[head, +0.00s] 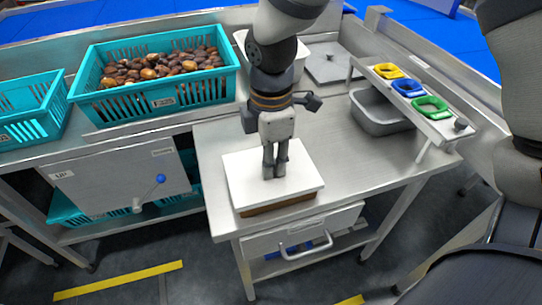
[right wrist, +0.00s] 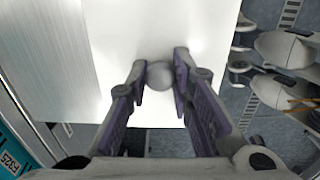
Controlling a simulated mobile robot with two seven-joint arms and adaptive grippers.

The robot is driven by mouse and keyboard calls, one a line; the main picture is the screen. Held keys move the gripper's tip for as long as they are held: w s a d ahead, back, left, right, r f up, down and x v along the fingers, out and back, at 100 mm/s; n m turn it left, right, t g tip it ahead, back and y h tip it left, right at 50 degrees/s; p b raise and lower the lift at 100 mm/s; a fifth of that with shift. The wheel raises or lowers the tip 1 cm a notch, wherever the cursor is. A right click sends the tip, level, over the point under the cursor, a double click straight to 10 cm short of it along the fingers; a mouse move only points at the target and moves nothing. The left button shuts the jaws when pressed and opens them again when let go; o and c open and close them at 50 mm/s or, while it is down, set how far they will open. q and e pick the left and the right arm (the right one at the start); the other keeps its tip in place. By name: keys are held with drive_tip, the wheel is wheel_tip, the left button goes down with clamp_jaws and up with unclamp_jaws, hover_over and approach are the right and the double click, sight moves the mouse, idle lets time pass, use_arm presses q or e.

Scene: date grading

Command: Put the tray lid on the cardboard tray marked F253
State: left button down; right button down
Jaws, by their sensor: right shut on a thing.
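The white tray lid (head: 300,186) lies over the brown cardboard tray (head: 280,206) on the steel table's front part. Only the tray's front edge shows below the lid, and I cannot see a marking F253 on it. Whether the lid is fully seated I cannot tell. My right gripper (head: 274,172) points down at the middle of the lid. In the right wrist view the lid (right wrist: 220,40) fills the upper part, and the right gripper (right wrist: 160,85) is shut on its round grey knob (right wrist: 159,73). My left gripper is not in view.
A teal crate (head: 162,100) of dates stands at the back left, beside another teal crate (head: 25,120). A grey bin (head: 380,115) and a shelf with yellow, blue and green pieces (head: 410,88) stand at the right. The table (head: 350,165) is clear right of the tray.

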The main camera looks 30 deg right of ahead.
drive_tip(key=shift+f, duration=0.55)
drive_tip(key=c, duration=0.9)
unclamp_jaws()
drive_tip(key=shift+c, duration=0.2)
drive_tip(key=shift+r, duration=0.1)
drive_tip(key=shift+r, duration=3.45)
